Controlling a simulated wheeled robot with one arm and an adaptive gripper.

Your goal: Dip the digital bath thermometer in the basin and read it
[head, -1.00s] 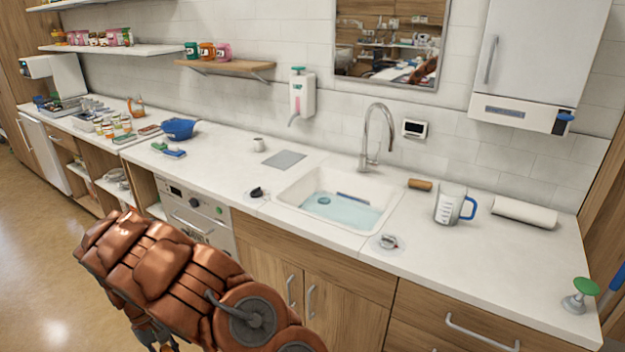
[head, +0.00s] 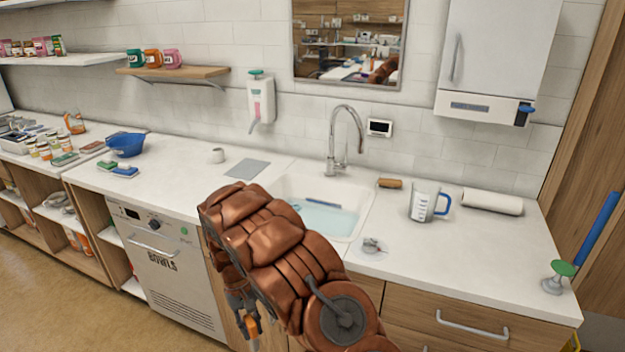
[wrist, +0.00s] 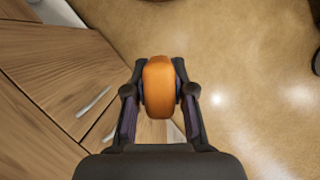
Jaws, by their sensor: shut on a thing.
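My gripper (wrist: 160,100) is shut on a rounded orange object (wrist: 158,86), seen end-on in the wrist view. I cannot tell from this angle whether it is the thermometer; no display shows on it. In the head view my gripper hangs low in front of the cabinets, below the counter, with a bit of orange (head: 252,332) at its tip. The basin (head: 366,203) is a white sink in the counter holding pale blue water (head: 322,218). A thin blue bar (head: 323,202) lies in it. My arm hides its front left part.
A tap (head: 340,140) stands behind the basin. A measuring jug (head: 422,203), a paper roll (head: 492,204) and a small metal item (head: 372,245) stand to the right. A blue bowl (head: 126,146) and sponges (head: 124,171) lie left. Cabinet fronts (wrist: 55,60) are close to the gripper.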

